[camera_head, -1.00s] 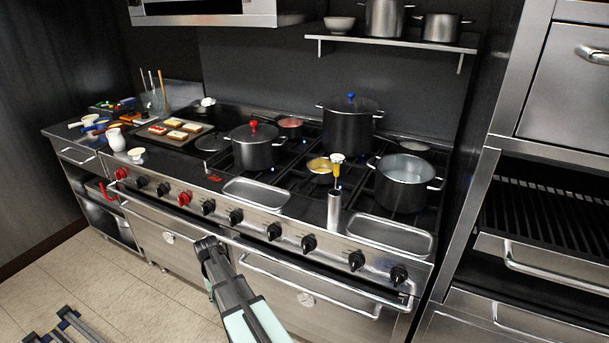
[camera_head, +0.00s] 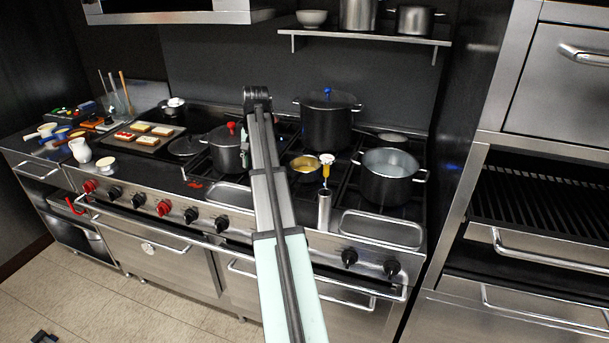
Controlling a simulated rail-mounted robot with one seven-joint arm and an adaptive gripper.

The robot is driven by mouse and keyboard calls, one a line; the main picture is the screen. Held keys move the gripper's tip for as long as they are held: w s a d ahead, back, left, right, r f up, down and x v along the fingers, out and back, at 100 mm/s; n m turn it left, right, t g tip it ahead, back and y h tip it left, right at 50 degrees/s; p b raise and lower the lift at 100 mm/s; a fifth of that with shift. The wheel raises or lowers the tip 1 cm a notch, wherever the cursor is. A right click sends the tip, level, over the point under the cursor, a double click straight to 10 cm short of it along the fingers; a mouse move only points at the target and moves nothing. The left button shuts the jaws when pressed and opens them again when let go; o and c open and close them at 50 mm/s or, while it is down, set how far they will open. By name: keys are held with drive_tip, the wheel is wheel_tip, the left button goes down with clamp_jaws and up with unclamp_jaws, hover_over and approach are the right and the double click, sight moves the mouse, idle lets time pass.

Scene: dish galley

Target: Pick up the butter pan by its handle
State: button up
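The butter pan (camera_head: 304,168) is a small pan with yellow contents on the cooktop, right of my arm and left of the large open pot. A yellow-and-white tool top stands in front of its right side. I cannot make out its handle clearly. My arm (camera_head: 272,190) rises from the bottom of the view across the range, left of the pan. Its dark far end (camera_head: 257,97) shows in front of the back wall. No fingers can be made out there, and any grip is hidden.
A red-knobbed pot (camera_head: 225,152) stands left of my arm. A tall blue-knobbed pot (camera_head: 326,128) stands behind the pan, and an open pot (camera_head: 389,184) to its right. A steel cylinder (camera_head: 324,211) holds the tool in front. Steel trays (camera_head: 381,231) line the front edge.

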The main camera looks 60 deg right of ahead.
drive_tip(key=s+d+r+m, duration=0.2)
drive_tip(key=s+d+r, duration=0.2)
drive_tip(key=s, duration=0.3)
drive_tip(key=s+d+r+m, duration=0.1)
drive_tip(key=s+d+r, duration=0.3)
drive_tip(key=s, duration=0.2)
drive_tip(key=p, duration=0.3)
approach(293, 180)
drive_tip(key=shift+t, duration=0.4)
wheel_tip(293, 180, down, 6)
drive_tip(key=shift+w+d+r, duration=0.1)
drive_tip(key=shift+w, duration=0.05)
drive_tip(key=shift+w+a+f+p, duration=0.2)
drive_tip(key=shift+f+p, duration=0.35)
drive_tip(key=shift+f, duration=0.4)
drive_tip(key=shift+w+a+f+p, duration=0.1)
drive_tip(key=shift+w+f+p, duration=0.1)
drive_tip(key=shift+f+p, duration=0.55)
drive_tip(key=shift+w+f, duration=0.15)
drive_tip(key=shift+f, duration=0.7)
clamp_jaws()
